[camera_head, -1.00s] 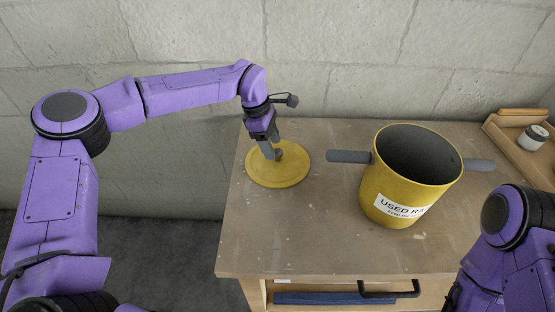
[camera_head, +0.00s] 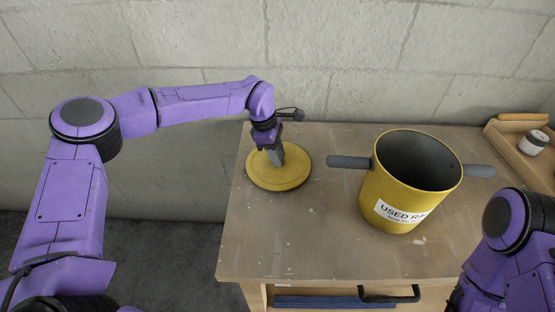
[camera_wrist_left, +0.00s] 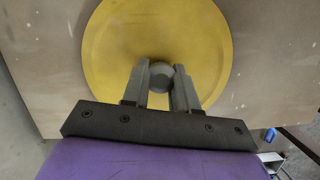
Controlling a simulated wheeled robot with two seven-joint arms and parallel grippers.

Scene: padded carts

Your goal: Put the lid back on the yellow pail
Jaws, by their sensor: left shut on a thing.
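The yellow pail (camera_head: 397,200) stands upright and open on the cart top, with grey side handles and a white "USED RA…" label. The round yellow lid (camera_head: 265,179) lies flat on the cart top to the left of the pail. It also shows in the left wrist view (camera_wrist_left: 115,50), with a grey knob (camera_wrist_left: 161,77) at its middle. My left gripper (camera_head: 276,161) points down over the lid's middle and is shut on the knob; the fingers stand on both sides of it in the left wrist view (camera_wrist_left: 161,80). My right arm shows at the lower right, its gripper out of frame.
The cart top (camera_head: 300,240) is bare between lid and pail and along the front. A wooden tray (camera_head: 515,155) with a small white-labelled jar (camera_head: 533,143) sits at the back right. A block wall (camera_head: 340,60) rises behind. A dark handle (camera_head: 390,297) juts from the front.

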